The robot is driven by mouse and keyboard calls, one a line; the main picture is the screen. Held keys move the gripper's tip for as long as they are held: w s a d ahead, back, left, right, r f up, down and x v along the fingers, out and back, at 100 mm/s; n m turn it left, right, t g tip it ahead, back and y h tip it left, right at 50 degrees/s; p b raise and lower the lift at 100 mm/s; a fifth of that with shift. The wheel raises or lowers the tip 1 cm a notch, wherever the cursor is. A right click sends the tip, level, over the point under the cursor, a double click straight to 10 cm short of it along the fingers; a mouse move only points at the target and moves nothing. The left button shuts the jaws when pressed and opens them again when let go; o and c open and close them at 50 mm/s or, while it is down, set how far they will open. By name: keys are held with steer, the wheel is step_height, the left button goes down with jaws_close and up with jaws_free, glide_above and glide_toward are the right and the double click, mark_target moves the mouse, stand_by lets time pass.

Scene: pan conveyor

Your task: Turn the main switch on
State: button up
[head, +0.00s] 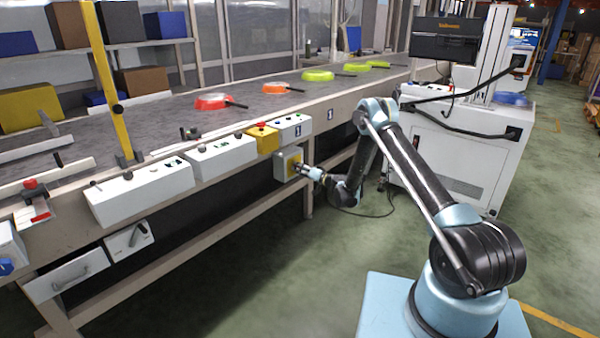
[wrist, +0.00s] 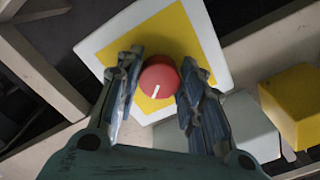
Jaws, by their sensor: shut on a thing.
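The main switch is a red round knob (wrist: 160,77) with a white mark, on a yellow plate (wrist: 109,52) set in a pale box (wrist: 207,40). In the wrist view the white mark slants from lower left to upper right of the knob. In the head view the switch box (head: 281,167) hangs below the conveyor's front edge. My gripper (wrist: 158,82) has one finger on each side of the knob and is shut on it. In the head view my gripper (head: 301,169) reaches the box from the right and hides the knob.
The conveyor (head: 330,92) carries several orange and green pans. A yellow box with a red button (head: 262,138) and white control boxes (head: 220,156) line its front edge, just above the switch. A white cabinet (head: 455,155) stands behind my arm. The green floor in front is clear.

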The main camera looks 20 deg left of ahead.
steer(key=m, duration=0.4)
steer(key=shift+w+d+m, duration=0.2)
steer(key=shift+m, duration=1.5)
steer(key=shift+s, duration=0.1)
steer(key=shift+a, duration=0.1)
steer(key=o, duration=1.1)
steer(key=shift+s, duration=0.1)
steer(key=shift+c, duration=0.2)
steer(key=v, duration=0.7)
steer(key=shift+d, duration=0.2)
steer(key=shift+s, duration=0.1)
